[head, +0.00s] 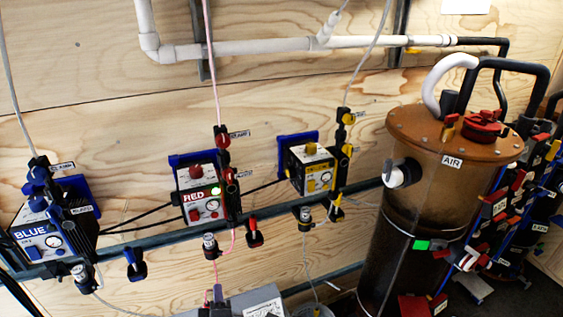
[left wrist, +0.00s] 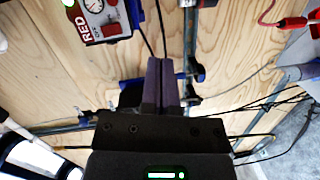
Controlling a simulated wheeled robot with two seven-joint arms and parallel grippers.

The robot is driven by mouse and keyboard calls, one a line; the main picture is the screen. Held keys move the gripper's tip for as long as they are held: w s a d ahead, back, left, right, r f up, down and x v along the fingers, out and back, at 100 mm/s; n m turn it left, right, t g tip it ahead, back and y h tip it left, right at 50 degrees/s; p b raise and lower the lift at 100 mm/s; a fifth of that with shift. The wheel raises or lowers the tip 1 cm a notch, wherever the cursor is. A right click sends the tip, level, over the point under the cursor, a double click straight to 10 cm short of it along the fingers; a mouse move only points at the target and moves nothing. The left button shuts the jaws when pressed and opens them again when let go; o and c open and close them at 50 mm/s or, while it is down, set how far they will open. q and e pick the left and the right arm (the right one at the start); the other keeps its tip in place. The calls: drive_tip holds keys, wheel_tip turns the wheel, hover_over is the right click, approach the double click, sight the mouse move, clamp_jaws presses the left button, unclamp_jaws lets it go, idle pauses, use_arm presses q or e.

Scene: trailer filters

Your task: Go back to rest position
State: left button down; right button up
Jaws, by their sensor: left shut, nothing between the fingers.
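The red-labelled box (head: 201,190) is on the wall above the fingertips and also shows at the top left of the left wrist view (left wrist: 97,16). My right gripper does not show.
A blue-labelled box (head: 40,236) and a yellow-labelled box (head: 310,166) hang on the plywood wall along a metal rail (head: 355,190). A large brown tank (head: 420,200) with valves fills the right side.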

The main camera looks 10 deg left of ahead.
use_arm(q)
drive_tip(key=s+d+f+m+g+h+b, duration=0.2)
drive_tip(key=s+d+f+m+g+h, duration=0.15)
drive_tip(key=s+f+m, duration=0.6)
drive_tip(key=s+d+f+m+g+h+b, duration=0.25)
drive_tip(key=s+f+m+h, duration=0.2)
drive_tip(key=f, duration=1.05)
drive_tip(key=s+a+f+m+g+b, duration=0.1)
drive_tip(key=s+f+m+g, duration=0.3)
drive_tip(key=s, duration=0.8)
drive_tip(key=s+a+f+m+g+y+b, duration=0.1)
drive_tip(key=s+a+f+m+g+b, duration=0.1)
drive_tip(key=s+f, duration=0.5)
drive_tip(key=s+a+m+g, duration=0.1)
drive_tip(key=s+m+g, duration=0.1)
drive_tip(key=s, duration=0.3)
drive_tip(key=shift+s+a+m+y, duration=0.3)
drive_tip(key=shift+m, duration=0.3)
